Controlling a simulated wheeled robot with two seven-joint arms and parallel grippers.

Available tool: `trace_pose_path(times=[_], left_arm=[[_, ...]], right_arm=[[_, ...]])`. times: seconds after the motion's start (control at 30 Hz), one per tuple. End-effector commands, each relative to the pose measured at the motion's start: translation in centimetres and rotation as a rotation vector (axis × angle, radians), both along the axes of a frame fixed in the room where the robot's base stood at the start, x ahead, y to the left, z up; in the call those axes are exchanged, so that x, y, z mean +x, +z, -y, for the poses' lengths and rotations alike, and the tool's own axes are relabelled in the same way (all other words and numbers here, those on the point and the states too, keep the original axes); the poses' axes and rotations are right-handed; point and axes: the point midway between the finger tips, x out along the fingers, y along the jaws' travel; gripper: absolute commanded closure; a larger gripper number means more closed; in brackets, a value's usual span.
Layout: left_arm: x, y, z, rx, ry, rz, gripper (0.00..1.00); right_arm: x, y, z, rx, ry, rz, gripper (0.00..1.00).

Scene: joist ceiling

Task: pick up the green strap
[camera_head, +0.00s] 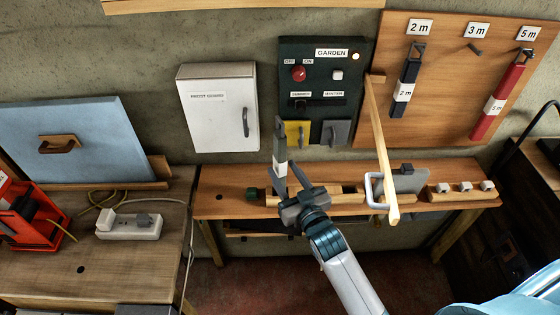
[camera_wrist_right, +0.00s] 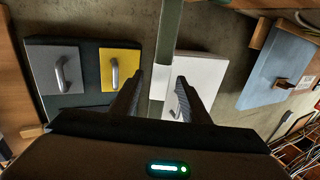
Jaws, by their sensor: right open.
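The green strap (camera_head: 280,145), a dark grey-green strip with a white band, stands upright in front of the wall panel in the head view. It also shows in the right wrist view (camera_wrist_right: 169,40), running between my fingers. My right gripper (camera_head: 292,178) is open around the strap's lower part. In the right wrist view its fingertips (camera_wrist_right: 158,80) lie on either side of the strap, with gaps showing. What holds the strap up is not clear. My left gripper is not in view.
A wooden bar (camera_head: 380,150) juts out right of the gripper. A bench (camera_head: 225,207) with wooden blocks lies below. Behind are a white cabinet (camera_head: 218,110) and a dark GARDEN panel (camera_head: 300,54).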

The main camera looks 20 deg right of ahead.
Motion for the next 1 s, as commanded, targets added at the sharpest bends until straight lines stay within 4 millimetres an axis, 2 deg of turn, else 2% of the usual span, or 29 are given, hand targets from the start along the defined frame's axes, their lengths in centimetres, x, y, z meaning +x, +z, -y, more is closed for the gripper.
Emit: trace_pose_path(times=[0.03, 0.23, 0.77, 0.93, 1.0], left_arm=[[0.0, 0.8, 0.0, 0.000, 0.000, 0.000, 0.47], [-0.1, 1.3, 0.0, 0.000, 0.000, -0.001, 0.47], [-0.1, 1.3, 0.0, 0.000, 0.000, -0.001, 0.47], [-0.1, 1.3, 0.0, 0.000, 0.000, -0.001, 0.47], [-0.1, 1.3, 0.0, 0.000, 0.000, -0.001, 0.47]], right_arm=[[0.7, 0.4, -0.1, 0.000, 0.000, -0.001, 0.58], [2.6, 0.2, -0.3, 0.000, 0.000, 0.000, 0.58], [2.8, 0.0, -0.3, 0.000, 0.000, -0.001, 0.58], [2.8, 0.0, -0.3, 0.000, 0.000, -0.001, 0.98], [2.8, 0.0, -0.3, 0.000, 0.000, -0.001, 1.00]])
